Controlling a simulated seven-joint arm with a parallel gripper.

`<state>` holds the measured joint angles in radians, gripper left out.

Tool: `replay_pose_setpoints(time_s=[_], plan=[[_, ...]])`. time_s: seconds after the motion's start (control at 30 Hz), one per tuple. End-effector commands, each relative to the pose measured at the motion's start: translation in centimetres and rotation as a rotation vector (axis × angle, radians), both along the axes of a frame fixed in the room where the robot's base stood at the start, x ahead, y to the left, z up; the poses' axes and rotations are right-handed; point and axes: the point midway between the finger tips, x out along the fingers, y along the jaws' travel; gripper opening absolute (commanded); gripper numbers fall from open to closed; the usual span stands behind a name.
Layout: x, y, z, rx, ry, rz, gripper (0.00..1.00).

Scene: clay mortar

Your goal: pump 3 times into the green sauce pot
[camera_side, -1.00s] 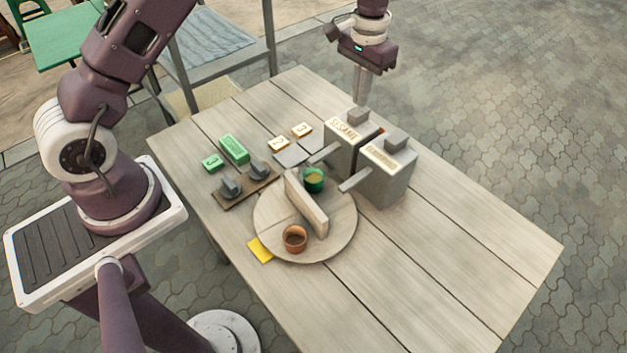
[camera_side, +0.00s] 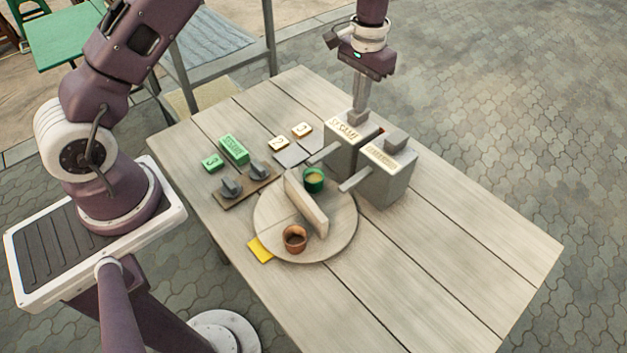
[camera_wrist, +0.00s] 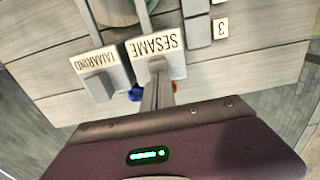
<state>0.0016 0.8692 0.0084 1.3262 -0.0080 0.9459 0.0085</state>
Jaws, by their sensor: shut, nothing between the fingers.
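The green sauce pot (camera_side: 314,180) stands on the round board (camera_side: 340,243), behind the upright divider (camera_side: 306,203). It holds a tan sauce. The sesame dispenser (camera_side: 341,141) is a grey box with a spout pointing toward the green pot; its label also shows in the wrist view (camera_wrist: 155,46). My gripper (camera_side: 358,118) is shut and empty, with its fingertips down at the sesame dispenser's top pump block. The fingers (camera_wrist: 158,95) hide part of that block in the wrist view, so contact is hard to judge.
The second dispenser (camera_side: 387,172), labelled tamarind in the wrist view, stands right beside it. A brown pot (camera_side: 294,239) is on the board's near side. Green tiles (camera_side: 233,149), a knob panel (camera_side: 245,185) and number tiles (camera_side: 301,130) lie left. The right table end is clear.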

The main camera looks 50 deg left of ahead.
Motion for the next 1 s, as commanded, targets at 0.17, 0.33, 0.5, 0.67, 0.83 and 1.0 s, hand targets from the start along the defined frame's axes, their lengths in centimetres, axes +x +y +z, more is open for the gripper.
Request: replay_pose_setpoints(time_s=[0.17,0.33,0.5,0.67,0.83,1.0], plan=[[0.0,0.0,0.0,0.000,0.000,0.000,0.00],[0.0,0.0,-0.1,0.000,0.000,0.000,0.00],[0.0,0.0,-0.7,0.000,0.002,0.000,0.00],[-0.1,0.0,-1.2,0.000,0.002,0.000,0.00],[0.0,0.0,-1.5,0.000,0.001,0.000,0.00],[0.0,0.0,-1.5,0.000,0.001,0.000,0.00]])
